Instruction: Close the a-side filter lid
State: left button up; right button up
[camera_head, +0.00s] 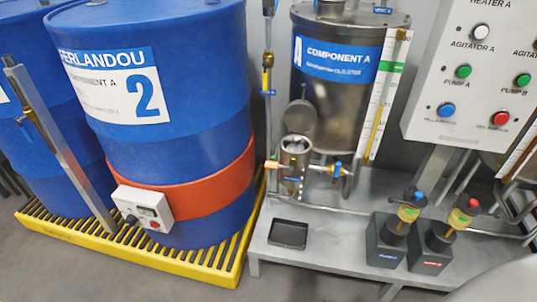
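The a-side filter is a small metal cylinder (295,162) in front of the Component A tank (325,85). Its round lid (300,116) stands raised above the back of the cylinder, so the filter is open at the top. The inside of the cylinder is too small to make out. Neither of my grippers shows in this view.
A blue-handled valve (338,167) sits right of the filter. A black tray (288,234) lies on the grey platform (330,240). Pump units (388,240) stand at right, under a control panel (470,75). A large blue drum (165,140) stands on a yellow grate at left.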

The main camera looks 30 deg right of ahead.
aim_at(300, 116)
jog(key=z, duration=0.5)
jog(key=i, duration=0.8)
jog(key=z, duration=0.5)
jog(key=k, duration=0.9)
jog(key=z, duration=1.9)
jog(key=i, duration=0.1)
jog(key=u, duration=1.65)
